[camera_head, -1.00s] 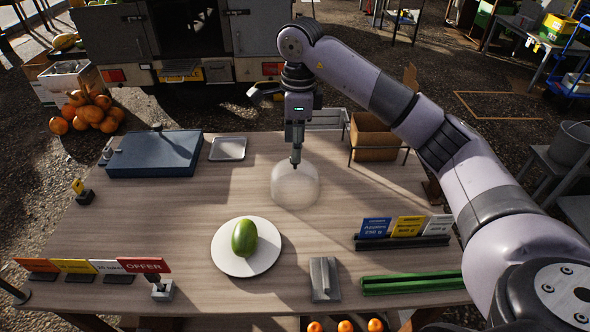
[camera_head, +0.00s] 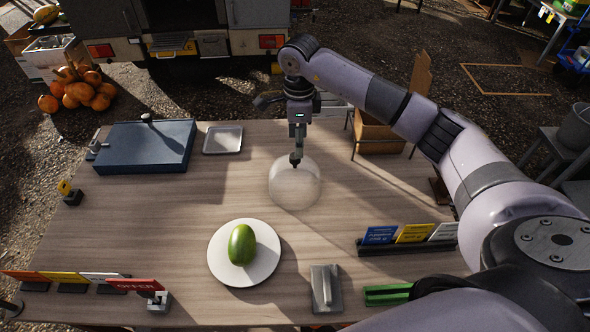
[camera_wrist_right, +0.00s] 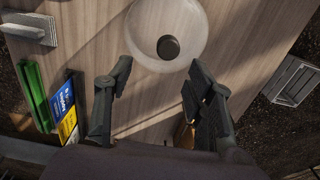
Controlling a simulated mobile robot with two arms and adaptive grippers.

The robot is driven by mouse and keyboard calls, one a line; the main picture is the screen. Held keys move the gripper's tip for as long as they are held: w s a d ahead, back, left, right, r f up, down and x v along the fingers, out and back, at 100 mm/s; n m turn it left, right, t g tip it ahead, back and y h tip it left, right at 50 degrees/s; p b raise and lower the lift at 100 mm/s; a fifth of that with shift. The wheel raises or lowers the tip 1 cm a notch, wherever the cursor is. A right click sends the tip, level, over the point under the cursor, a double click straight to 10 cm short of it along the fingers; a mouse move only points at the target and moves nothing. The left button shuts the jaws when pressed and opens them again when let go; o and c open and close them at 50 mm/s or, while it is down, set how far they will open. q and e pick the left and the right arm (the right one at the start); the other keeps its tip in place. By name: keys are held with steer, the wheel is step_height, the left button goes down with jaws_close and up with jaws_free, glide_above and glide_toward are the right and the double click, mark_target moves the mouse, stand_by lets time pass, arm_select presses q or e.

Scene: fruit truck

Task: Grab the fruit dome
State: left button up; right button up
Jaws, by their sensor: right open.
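The fruit dome (camera_head: 294,190) is a clear, rounded cover standing on the wooden table near its middle. In the right wrist view the dome (camera_wrist_right: 140,40) shows from above with a dark round knob (camera_wrist_right: 168,47). My right gripper (camera_head: 296,163) points down over the top of the dome in the head view. In the right wrist view its two fingers (camera_wrist_right: 157,85) are apart, with nothing between them, and the knob lies beyond the tips. Whether a finger touches the dome is unclear. A green fruit (camera_head: 242,245) lies on a white plate (camera_head: 221,270) in front-left of the dome.
A blue scale (camera_head: 145,145) and a small tray (camera_head: 222,140) stand at the back left. A cardboard box (camera_head: 378,133) is behind right. Price signs (camera_head: 405,235), a grey metal block (camera_head: 326,288) and a green holder (camera_head: 388,294) stand at the front right. Table right of the dome is clear.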

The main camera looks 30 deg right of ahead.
mark_target(295, 160)
step_height(295, 160, down, 3)
steer(key=shift+w+r+p, duration=0.1)
steer(key=shift+w+p, duration=0.05)
steer(key=shift+p, duration=0.15)
steer(key=shift+f, duration=0.55)
steer(key=f+p, duration=0.1)
steer(key=f, duration=0.1)
steer(key=w+f+p, duration=0.1)
steer(key=f, duration=0.1)
steer(key=shift+a+f+p, duration=0.1)
steer(key=shift+a+p, duration=0.1)
steer(key=shift+p, duration=0.15)
steer(key=shift+f, duration=0.45)
arm_select(q)
steer(key=r, duration=0.1)
steer(key=w+r, duration=0.1)
steer(key=r, duration=0.2)
steer(key=shift+w+d, duration=0.25)
steer(key=shift+w, duration=0.1)
steer(key=shift+s, duration=0.1)
arm_select(e)
steer(key=shift+c, duration=0.7)
jaws_close()
